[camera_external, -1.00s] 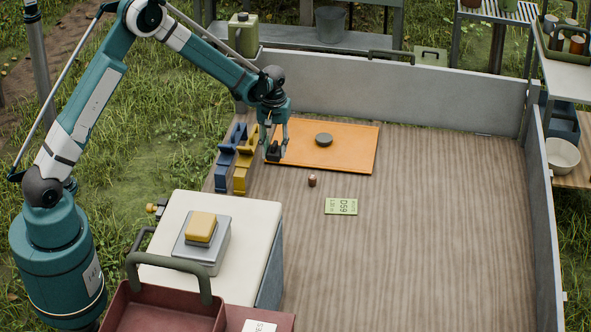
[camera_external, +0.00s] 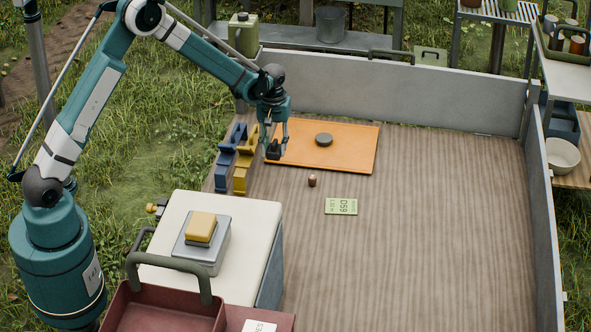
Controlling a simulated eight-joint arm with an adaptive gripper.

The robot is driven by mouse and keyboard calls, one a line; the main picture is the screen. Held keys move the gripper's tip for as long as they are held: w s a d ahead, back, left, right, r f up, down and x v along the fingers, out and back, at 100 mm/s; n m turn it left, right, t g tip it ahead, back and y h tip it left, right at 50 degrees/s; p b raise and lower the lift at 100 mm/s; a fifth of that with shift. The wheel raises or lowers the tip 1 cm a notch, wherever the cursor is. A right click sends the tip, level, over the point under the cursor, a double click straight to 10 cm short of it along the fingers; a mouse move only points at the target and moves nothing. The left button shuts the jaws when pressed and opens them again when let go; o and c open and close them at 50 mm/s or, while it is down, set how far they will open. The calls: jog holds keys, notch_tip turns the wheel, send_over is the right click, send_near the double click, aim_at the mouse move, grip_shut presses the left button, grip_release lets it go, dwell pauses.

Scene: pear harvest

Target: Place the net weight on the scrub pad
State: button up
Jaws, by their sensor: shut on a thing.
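My gripper (camera_external: 275,147) is low at the left edge of the orange board, by the yellow clamp. It is shut on a small dark object (camera_external: 273,151), which I take to be the net weight; the fingers partly hide it. Whether it touches the surface below is hard to tell. A round dark green disc (camera_external: 324,139), which looks like the scrub pad, lies flat on the orange board (camera_external: 352,155), to the right of my gripper and apart from it.
A yellow clamp (camera_external: 243,168) and a blue clamp (camera_external: 226,166) stand close left of my gripper. A small copper-coloured piece (camera_external: 312,180) and a green number card (camera_external: 341,207) lie nearer. A yellow block (camera_external: 201,226) sits on a grey box. The right deck is clear.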

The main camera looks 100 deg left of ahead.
jog(key=w+d+r+m+p, duration=0.35)
jog(key=d+r, duration=0.55)
jog(key=d, duration=0.4)
jog(key=w+d+r+m+p, duration=0.25)
jog(key=w+d+r, duration=0.4)
jog(key=d, duration=0.75)
jog(key=w+d+r+m+p, duration=0.2)
jog(key=w+d+r+p, duration=0.15)
jog(key=d+r, duration=0.85)
jog(key=s+d+r+m+p, duration=0.3)
jog(key=s+d+r, duration=0.2)
jog(key=d, duration=0.8)
jog(key=s+d+r+m+p, duration=0.3)
jog(key=d+r, duration=0.5)
jog(key=d, duration=0.5)
jog(key=s+d+r+m+p, duration=0.3)
jog(key=s+d+r+p, duration=0.2)
jog(key=d, duration=0.8)
notch_tip(320, 180, up, 2)
jog(key=s, duration=0.2)
jog(key=shift+s+m, duration=0.3)
jog(key=shift+s, duration=0.1)
jog(key=shift+d, duration=0.1)
jog(key=shift+f+p, duration=0.3)
jog(key=shift+f, duration=2.55)
